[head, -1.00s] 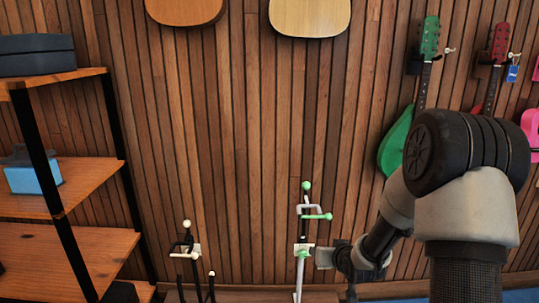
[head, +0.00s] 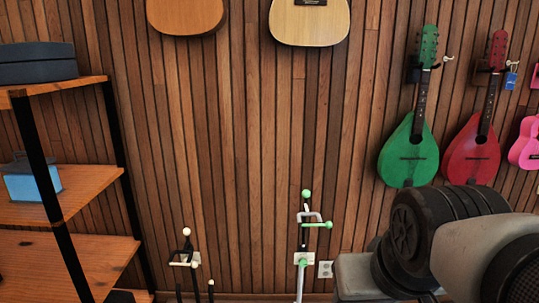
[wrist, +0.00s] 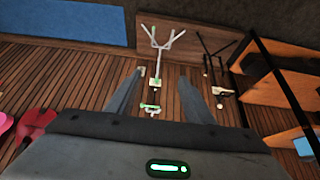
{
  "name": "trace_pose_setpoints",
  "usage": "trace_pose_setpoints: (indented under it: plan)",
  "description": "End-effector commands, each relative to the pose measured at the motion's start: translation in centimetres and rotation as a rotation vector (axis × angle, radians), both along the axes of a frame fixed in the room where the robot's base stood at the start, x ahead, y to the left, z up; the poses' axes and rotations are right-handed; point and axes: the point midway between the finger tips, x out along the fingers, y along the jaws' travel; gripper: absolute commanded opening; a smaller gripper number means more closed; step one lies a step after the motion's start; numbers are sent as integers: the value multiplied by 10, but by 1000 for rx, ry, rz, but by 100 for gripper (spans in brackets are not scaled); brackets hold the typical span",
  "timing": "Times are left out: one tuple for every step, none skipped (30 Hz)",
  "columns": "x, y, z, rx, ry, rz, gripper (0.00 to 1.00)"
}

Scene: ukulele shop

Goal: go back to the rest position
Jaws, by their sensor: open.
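My gripper (wrist: 163,80) shows in the wrist view with its two fingers apart and nothing between them. Beyond the fingers, a white stand with green tips (wrist: 157,82) appears, at a distance from them. In the head view my arm fills the lower right corner, and the gripper itself is not visible there.
In the head view, the green-tipped stand (head: 303,240) and a black stand with white tips (head: 187,247) are by the slatted wall. A wooden shelf unit (head: 75,195) is at left. A green instrument (head: 409,155) and a red one (head: 473,155) hang at right.

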Motion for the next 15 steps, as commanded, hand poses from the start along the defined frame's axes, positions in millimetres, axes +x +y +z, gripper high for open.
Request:
trace_pose_setpoints:
  plan:
    - [-13,3,2,9,5,8,48]
    - [-21,5,2,14,13,13,48]
    - [-20,4,21,14,18,12,48]
    - [-20,4,28,13,19,12,48]
    - [-19,4,34,13,19,12,48]
    - [-19,4,41,13,19,12,48]
    - [-19,4,48,12,19,11,48]
    - [-19,4,55,12,19,11,48]
    - [-19,4,64,12,19,11,48]
    - [-19,4,72,13,18,10,48]
    - [-19,4,79,13,18,10,48]
    - [-19,4,91,13,18,10,48]
    - [-19,4,100,13,18,10,48]
    - [-19,4,109,13,18,10,48]
    - [-18,4,124,13,18,10,48]
